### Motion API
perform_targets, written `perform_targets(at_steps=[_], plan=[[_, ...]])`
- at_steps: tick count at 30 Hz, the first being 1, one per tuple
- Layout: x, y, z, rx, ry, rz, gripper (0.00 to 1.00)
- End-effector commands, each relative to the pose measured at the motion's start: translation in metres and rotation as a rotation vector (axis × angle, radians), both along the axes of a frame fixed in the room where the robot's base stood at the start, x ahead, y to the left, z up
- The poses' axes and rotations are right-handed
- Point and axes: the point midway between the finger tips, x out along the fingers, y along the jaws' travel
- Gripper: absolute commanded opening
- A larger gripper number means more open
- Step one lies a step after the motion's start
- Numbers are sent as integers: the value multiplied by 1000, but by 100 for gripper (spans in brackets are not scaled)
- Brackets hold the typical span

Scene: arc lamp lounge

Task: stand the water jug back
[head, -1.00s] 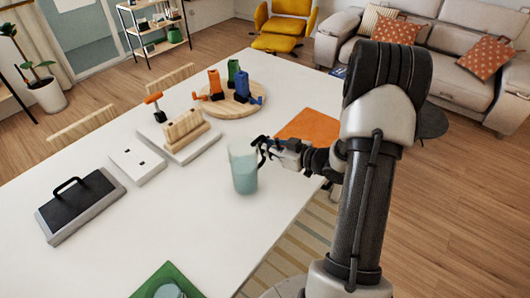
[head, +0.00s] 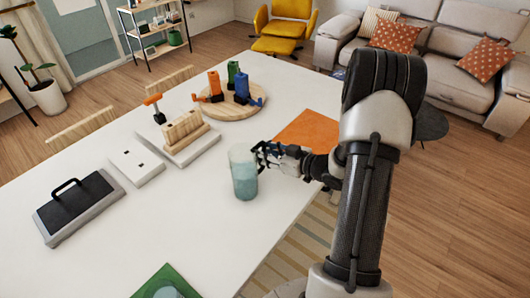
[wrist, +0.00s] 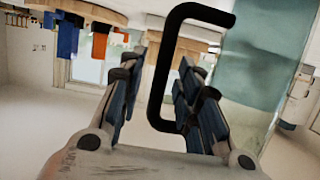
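The water jug (head: 244,175) is a clear, blue-tinted cylinder with water in it. It looks upright on the white table (head: 215,225) in the head view. It also shows at the right of the wrist view (wrist: 262,65), with its black handle (wrist: 166,75). My gripper (head: 266,155) is at the handle, on the jug's right side in the head view. In the wrist view, my gripper (wrist: 165,95) has its fingers apart, with the handle's bar between them. The right finger is close to the bar; contact is unclear.
An orange mat (head: 308,130) lies bare behind my gripper. A green mat (head: 185,282) with a glass item lies at the front edge. A round wooden board (head: 232,110) holds coloured pieces. A white block (head: 137,167) and a black-handled box (head: 78,207) stand left.

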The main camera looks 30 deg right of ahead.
Motion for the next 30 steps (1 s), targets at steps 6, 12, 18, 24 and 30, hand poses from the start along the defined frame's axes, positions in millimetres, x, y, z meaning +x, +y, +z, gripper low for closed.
perform_targets(at_steps=[6,12,18,24,30], plan=[[0,0,4,-1,0,0,31],[-27,-12,15,0,0,-6,31],[-67,-27,28,0,-1,-6,31],[-96,-37,37,0,0,-4,31],[-107,-40,39,-1,-1,0,31]])
